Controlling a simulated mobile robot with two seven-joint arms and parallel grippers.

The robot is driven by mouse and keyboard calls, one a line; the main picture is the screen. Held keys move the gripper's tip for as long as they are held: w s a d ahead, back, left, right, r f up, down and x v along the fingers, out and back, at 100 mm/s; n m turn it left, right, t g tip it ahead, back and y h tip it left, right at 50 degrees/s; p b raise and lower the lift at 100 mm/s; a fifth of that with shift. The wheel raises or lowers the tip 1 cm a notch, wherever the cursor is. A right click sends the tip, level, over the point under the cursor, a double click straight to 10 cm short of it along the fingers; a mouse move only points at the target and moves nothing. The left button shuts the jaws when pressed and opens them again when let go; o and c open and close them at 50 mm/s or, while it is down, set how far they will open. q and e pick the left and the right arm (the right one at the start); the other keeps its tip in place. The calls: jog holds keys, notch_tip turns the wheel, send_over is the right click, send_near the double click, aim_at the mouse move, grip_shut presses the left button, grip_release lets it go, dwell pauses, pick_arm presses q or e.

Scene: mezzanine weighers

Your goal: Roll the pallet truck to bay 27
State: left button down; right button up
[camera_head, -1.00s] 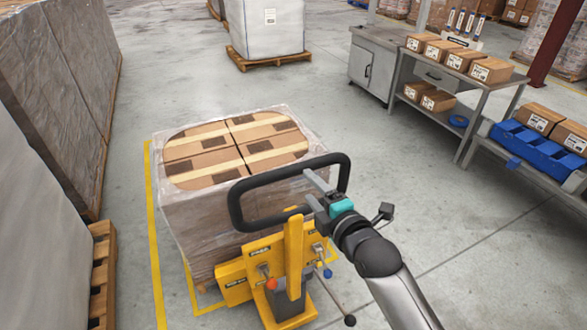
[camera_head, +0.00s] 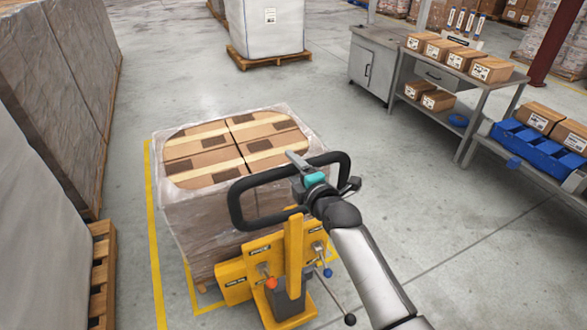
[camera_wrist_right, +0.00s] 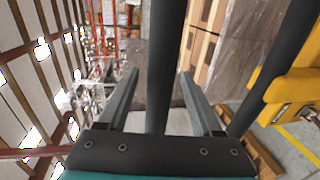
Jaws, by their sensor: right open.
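The yellow pallet truck (camera_head: 287,262) stands in front of me with a black loop handle (camera_head: 238,205). A wrapped pallet load of cartons (camera_head: 187,215) sits just beyond its mast, inside yellow floor lines. My right gripper (camera_head: 296,159) is open at the upper bar of the handle, near its middle. In the right wrist view its two fingers (camera_wrist_right: 159,75) lie on either side of a black handle bar (camera_wrist_right: 165,50), with gaps showing. My left gripper is out of view. No bay number is readable.
Tall wrapped stacks (camera_head: 60,80) and a pallet edge (camera_head: 102,275) line the left side. A bench with cartons (camera_head: 480,88) and blue bins (camera_head: 535,145) stands at right. A white bulk bag (camera_head: 265,30) is at the back. Grey floor is open between.

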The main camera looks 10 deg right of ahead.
grip_shut()
dwell(0.5)
dwell(0.9)
